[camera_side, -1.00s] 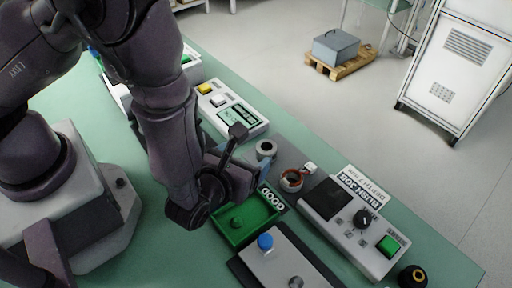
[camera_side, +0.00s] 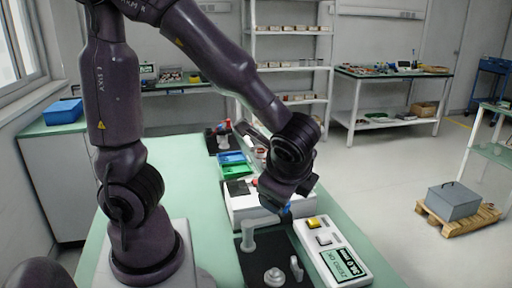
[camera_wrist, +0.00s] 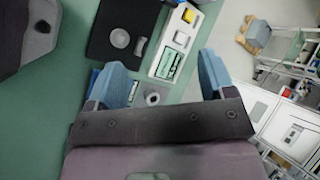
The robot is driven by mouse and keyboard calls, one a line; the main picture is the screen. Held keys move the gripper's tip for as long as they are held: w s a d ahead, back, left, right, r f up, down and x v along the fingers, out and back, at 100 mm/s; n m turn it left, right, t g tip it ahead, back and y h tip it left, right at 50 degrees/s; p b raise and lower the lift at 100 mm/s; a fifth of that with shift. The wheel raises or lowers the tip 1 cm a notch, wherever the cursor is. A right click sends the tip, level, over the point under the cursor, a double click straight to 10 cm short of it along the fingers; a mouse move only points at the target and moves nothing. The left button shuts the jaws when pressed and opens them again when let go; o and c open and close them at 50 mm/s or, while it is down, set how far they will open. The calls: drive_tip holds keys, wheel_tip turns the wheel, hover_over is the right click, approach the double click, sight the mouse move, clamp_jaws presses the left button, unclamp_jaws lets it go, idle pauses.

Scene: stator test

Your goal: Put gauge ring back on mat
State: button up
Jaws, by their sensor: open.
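A grey ring with a dark hole, which looks like the gauge ring (camera_wrist: 152,97), lies on a grey surface (camera_wrist: 166,91) in the wrist view. In the side view my gripper (camera_side: 287,210) points down beside the white panel, and the ring cannot be made out there. A black mat (camera_wrist: 97,50) carries a grey disc and a small cylinder; it also shows in the side view (camera_side: 246,270).
A white panel (camera_side: 333,255) with a yellow button and a display lies right of the black mat. The green bench (camera_side: 190,190) is clear on the left.

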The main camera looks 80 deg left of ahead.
drive_tip(key=s+r+n+t+h, duration=0.3)
drive_tip(key=s+r+n+h, duration=0.2)
drive_tip(key=r+n+h, duration=0.2)
drive_tip(key=shift+s+d+r+n+t, duration=0.15)
drive_tip(key=shift+d+r+n+t, duration=0.2)
drive_tip(key=shift+r+n, duration=0.85)
drive_tip(key=shift+f, duration=0.2)
